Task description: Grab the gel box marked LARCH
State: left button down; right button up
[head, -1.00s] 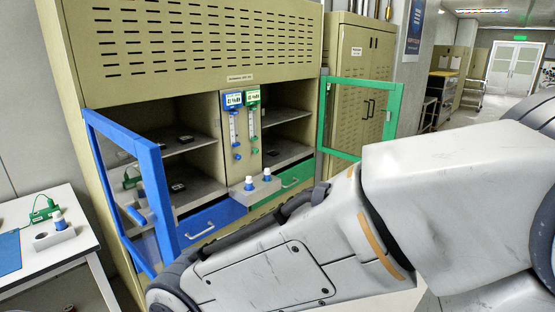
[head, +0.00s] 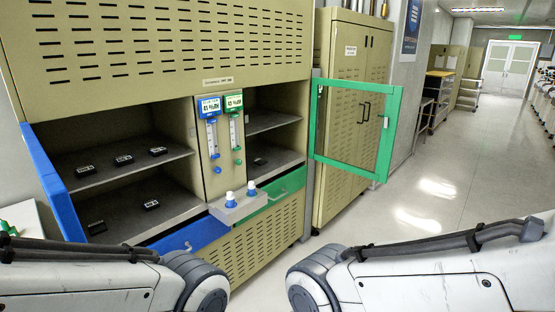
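Several small black boxes with pale label marks sit in the open left bay of the beige cabinet. On its upper shelf are a left box (head: 85,171), a middle box (head: 124,160) and a right box (head: 158,151). On its lower shelf are a box (head: 151,204) and another (head: 96,227) farther left. One more black box (head: 259,161) lies in the right bay. The labels are too small to read, so I cannot tell which is marked LARCH. Only links of my two arms show along the bottom; neither gripper is in view.
A blue-framed door (head: 50,185) stands open at the left, and a green-framed door (head: 313,130) stands open at the right. A small ledge (head: 238,208) with two white-and-blue bottles juts out between the blue drawer (head: 190,236) and the green drawer (head: 285,187). The floor at right is clear.

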aim_at(260, 162)
jog(key=z, duration=0.65)
jog(key=i, duration=1.05)
jog(key=z, duration=0.35)
jog(key=i, duration=1.65)
jog(key=u, duration=0.85)
jog(key=i, duration=0.85)
jog(key=u, duration=0.45)
